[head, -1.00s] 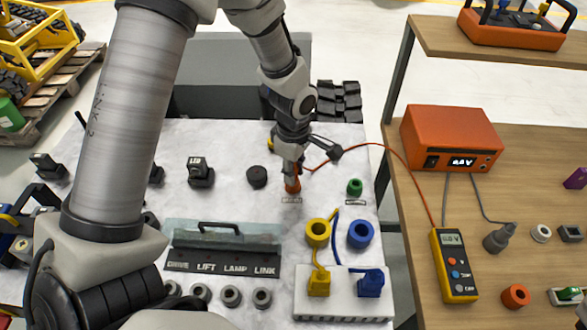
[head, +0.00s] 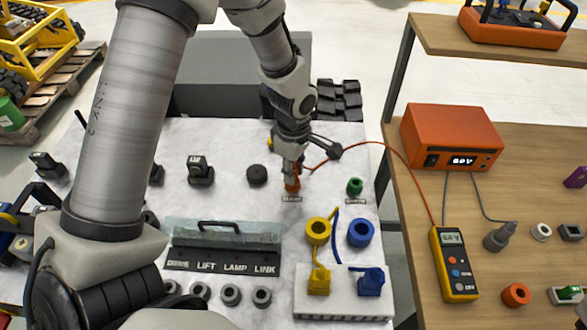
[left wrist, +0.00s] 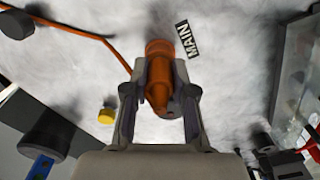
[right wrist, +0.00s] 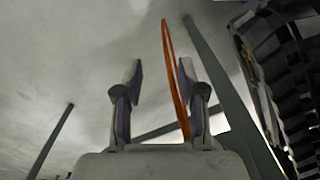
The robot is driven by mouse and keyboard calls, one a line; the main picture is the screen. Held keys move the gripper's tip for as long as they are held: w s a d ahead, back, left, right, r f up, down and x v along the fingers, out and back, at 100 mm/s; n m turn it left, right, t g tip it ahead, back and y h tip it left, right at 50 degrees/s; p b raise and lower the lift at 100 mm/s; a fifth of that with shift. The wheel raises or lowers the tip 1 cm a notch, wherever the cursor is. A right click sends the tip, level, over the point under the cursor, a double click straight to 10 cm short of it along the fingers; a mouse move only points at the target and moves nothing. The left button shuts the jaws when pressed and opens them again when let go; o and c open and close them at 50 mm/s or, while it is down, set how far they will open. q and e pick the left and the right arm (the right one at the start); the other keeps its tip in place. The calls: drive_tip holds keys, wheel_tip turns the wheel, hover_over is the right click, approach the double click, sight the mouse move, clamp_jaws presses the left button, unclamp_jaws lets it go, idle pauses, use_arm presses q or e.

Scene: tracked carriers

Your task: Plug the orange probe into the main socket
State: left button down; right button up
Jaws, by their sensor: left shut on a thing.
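My left gripper (left wrist: 159,100) is shut on the orange probe (left wrist: 160,78), with a finger on each side of its body. The probe's far end meets an orange ring (left wrist: 159,47), which looks like the main socket, beside the MAIN label (left wrist: 194,39). I cannot tell how deep the probe sits. In the head view, my left gripper (head: 291,165) points down over the white table, with orange (head: 292,185) below it just behind a small label. My right gripper (right wrist: 155,88) is open; an orange cable passes between its fingers in the picture, apparently behind them.
An orange cable (head: 370,145) runs from near my left gripper to a yellow meter (head: 453,262). An orange power box (head: 450,138) stands on the wooden bench. A green plug (head: 354,186), yellow ring (head: 317,231) and blue ring (head: 361,233) are nearby. A black puck (head: 257,175) lies left.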

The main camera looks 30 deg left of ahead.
use_arm(q)
drive_tip(key=shift+f+b, duration=0.3)
drive_tip(key=shift+f, duration=0.05)
drive_tip(key=c, duration=0.9)
unclamp_jaws()
drive_tip(key=shift+o, duration=0.2)
drive_tip(key=shift+r, duration=0.1)
wheel_tip(320, 180, up, 12)
drive_tip(key=shift+f, duration=0.1)
